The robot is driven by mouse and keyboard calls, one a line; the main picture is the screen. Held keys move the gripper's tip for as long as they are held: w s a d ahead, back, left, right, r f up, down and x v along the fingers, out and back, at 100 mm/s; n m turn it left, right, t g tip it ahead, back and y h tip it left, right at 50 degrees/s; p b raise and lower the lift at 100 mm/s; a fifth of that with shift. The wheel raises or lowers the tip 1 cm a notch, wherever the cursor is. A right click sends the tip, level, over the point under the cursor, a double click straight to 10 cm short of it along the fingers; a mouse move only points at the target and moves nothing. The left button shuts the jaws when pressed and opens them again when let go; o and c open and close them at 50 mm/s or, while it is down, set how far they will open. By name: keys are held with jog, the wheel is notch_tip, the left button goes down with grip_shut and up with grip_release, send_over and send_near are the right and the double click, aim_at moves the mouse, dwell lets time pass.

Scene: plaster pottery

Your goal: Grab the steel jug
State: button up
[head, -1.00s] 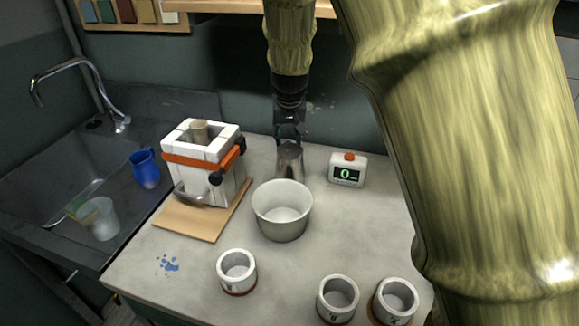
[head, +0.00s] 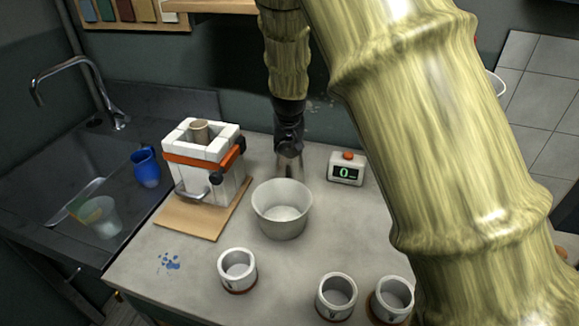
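The steel jug (head: 283,170) stands on the grey worktop at the back, just behind the white bucket (head: 282,221). Only a narrow grey part of it shows; the bucket hides its lower part and my gripper covers its upper part. My dark gripper (head: 290,152) points down from my arm and overlaps the top of the jug in the head view. Its fingers are too small and dark to tell whether they are open or shut, or whether they touch the jug.
A strapped white plaster mould (head: 203,172) stands on a wooden board (head: 188,219) to the left. A timer (head: 346,172) stands right of the jug. Several small white moulds (head: 237,266) line the front. The sink (head: 60,185) holds a blue jug (head: 145,168) and a clear cup (head: 100,217).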

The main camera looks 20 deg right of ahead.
grip_shut()
jog(key=shift+r, duration=0.1)
dwell(0.5)
